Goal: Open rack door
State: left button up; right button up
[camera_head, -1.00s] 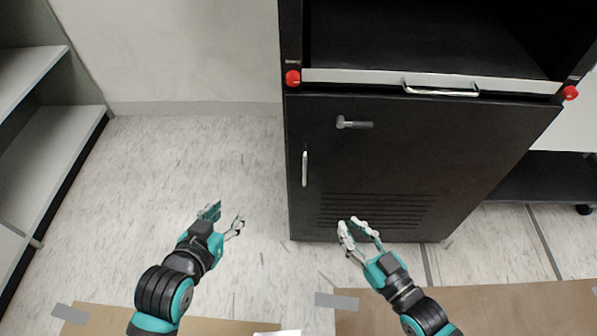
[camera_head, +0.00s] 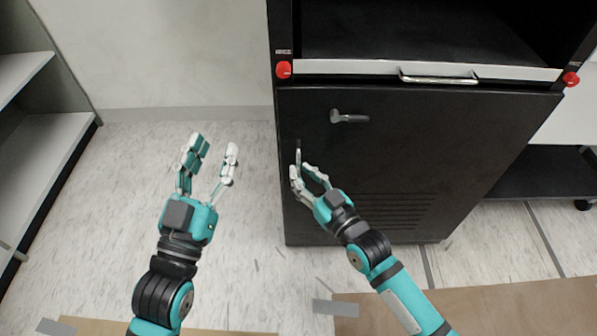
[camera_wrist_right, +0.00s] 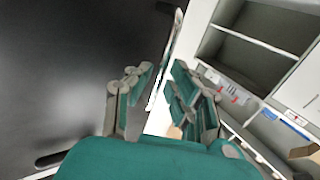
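The black rack door (camera_head: 400,150) is shut, with vent slots low down. Its thin vertical silver handle (camera_head: 298,152) is near the left edge, and a grey lever (camera_head: 349,117) sits higher up. My right gripper (camera_head: 300,169) is open at the lower part of the handle, partly hiding it. In the right wrist view the handle (camera_wrist_right: 172,42) rises beyond the gap between the open fingers (camera_wrist_right: 160,85); I cannot tell whether they touch it. My left gripper (camera_head: 213,148) is open and empty over the floor, left of the rack.
Above the door is a silver strip with a horizontal handle (camera_head: 440,80) and a red knob (camera_head: 284,69) at its left end. Grey shelves (camera_head: 40,150) stand at the far left. The floor (camera_head: 140,170) between shelves and rack is clear.

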pick_arm(q)
jog(key=shift+s+r+t+h, duration=0.25)
jog(key=shift+r+t, duration=0.1)
jog(key=shift+r, duration=0.25)
jog(key=shift+s+r+t+h, duration=0.2)
jog(key=shift+r+t, duration=0.15)
jog(key=shift+r, duration=0.2)
pick_arm(e)
jog(key=shift+x, duration=1.05)
jog(key=shift+c, duration=0.4)
grip_shut()
